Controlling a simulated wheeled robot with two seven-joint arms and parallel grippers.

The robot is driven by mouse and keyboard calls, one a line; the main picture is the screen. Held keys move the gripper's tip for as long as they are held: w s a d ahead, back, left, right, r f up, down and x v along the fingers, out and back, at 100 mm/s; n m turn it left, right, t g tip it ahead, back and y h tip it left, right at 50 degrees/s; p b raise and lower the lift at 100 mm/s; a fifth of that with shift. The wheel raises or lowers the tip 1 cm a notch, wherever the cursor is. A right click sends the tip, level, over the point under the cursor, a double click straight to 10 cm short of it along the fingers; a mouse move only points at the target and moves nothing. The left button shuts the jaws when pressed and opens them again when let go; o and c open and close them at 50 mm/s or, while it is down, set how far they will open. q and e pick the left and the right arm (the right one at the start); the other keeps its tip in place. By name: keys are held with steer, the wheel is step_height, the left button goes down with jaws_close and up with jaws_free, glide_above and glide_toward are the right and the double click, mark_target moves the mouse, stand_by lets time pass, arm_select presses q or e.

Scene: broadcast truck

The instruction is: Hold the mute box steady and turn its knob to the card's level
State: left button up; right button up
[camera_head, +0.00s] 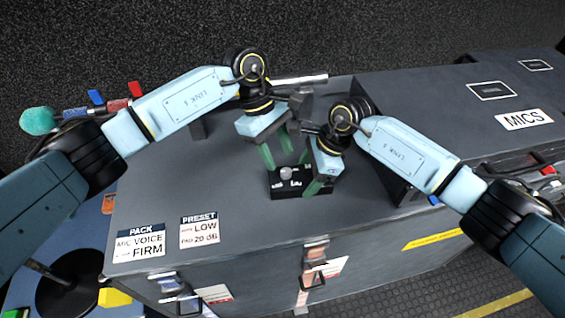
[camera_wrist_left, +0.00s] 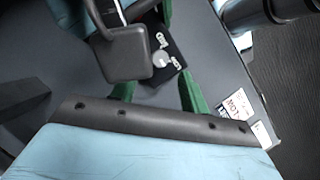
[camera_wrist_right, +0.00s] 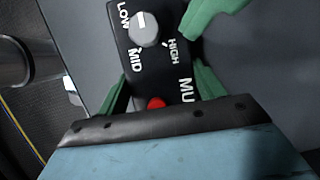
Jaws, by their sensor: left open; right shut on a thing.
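The black mute box (camera_head: 300,190) lies on the grey case top. Its grey knob (camera_wrist_right: 144,30) has a white mark, with LOW, MID and HIGH printed around it; a red button (camera_wrist_right: 156,102) is near the other end. My right gripper (camera_head: 313,172) is shut on the button end of the box. My left gripper (camera_head: 276,152) is open, fingers pointing down just behind the knob end, apart from the knob. In the left wrist view the knob (camera_wrist_left: 160,60) shows beyond its fingers. The preset card (camera_head: 200,230) reads LOW and 20 dB.
A pack card (camera_head: 140,242) reading VOICE and FIRM lies left of the preset card. A raised case section marked MICS (camera_head: 524,119) stands at the right. A green-topped microphone (camera_head: 38,121) is at the far left. The case top in front of the box is clear.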

mark_target(284, 171)
arm_select(q)
steer(key=shift+x, duration=1.95)
jaws_close()
steer(key=shift+n, duration=0.4)
steer(key=n+t, duration=0.1)
steer(key=n, duration=0.2)
steer(key=shift+s+a+n+t+h, duration=0.1)
steer(key=shift+s+n+t+h, duration=0.05)
steer(key=shift+n+t+h, duration=0.2)
steer(key=shift+s+n+t, duration=0.15)
steer(key=shift+n+t, duration=0.7)
steer(key=shift+n, duration=1.3)
